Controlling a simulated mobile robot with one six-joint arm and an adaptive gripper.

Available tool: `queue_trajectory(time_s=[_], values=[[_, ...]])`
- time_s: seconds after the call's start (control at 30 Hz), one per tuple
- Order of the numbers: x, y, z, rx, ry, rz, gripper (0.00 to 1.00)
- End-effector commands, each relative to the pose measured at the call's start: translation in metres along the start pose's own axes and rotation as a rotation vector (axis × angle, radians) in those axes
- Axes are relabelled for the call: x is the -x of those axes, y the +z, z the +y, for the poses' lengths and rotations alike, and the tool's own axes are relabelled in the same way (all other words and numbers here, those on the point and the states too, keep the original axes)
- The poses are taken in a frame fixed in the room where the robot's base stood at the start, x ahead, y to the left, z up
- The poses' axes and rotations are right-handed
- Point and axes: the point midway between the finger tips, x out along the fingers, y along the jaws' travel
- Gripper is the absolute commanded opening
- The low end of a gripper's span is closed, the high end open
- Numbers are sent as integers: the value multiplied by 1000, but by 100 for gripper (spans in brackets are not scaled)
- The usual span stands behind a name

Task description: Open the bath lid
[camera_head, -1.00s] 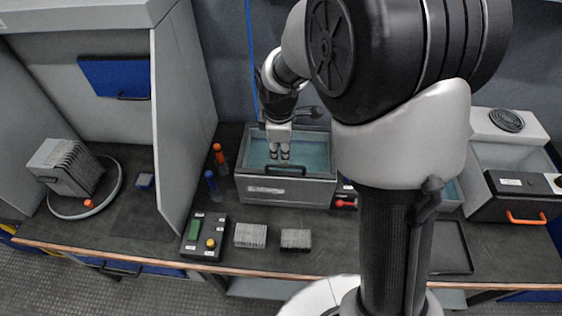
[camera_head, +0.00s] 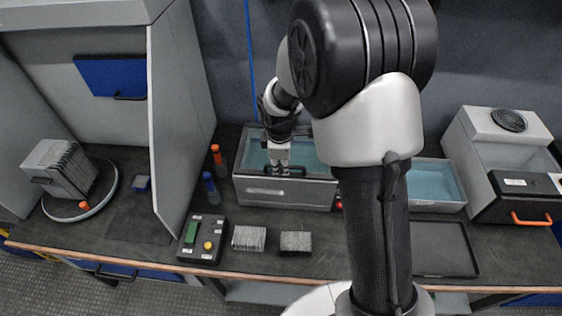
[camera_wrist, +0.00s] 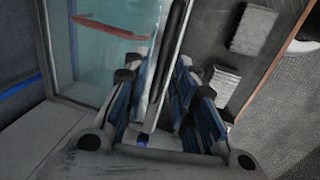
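The bath (camera_head: 283,192) is a grey box on the bench, with a clear, blue-green lid (camera_head: 312,150) that appears to lie flat over it. A dark handle bar (camera_head: 292,171) runs along the lid's front edge. My gripper (camera_head: 279,171) points down at this handle, with its fingertips apart. In the wrist view, my gripper (camera_wrist: 165,95) has its fingers on either side of a dark bar (camera_wrist: 172,45), with the glass lid (camera_wrist: 110,55) to the left. I cannot tell whether the fingers touch the bar.
A control box (camera_head: 201,240) and two grey slotted blocks (camera_head: 249,238) (camera_head: 296,241) stand in front of the bath. Orange-capped (camera_head: 216,157) and blue (camera_head: 209,188) bottles stand left of it. An open blue tank (camera_head: 434,184) and a dark tray (camera_head: 445,248) lie right, partly behind my arm.

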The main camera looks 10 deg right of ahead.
Motion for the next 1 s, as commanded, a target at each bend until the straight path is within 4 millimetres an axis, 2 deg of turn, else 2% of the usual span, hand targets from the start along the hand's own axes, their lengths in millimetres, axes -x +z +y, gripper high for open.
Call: queue_trajectory(time_s=[0.33,1.0], values=[[0,0,0,0,0,0,0],[3,0,1,-1,-9,0,0]])
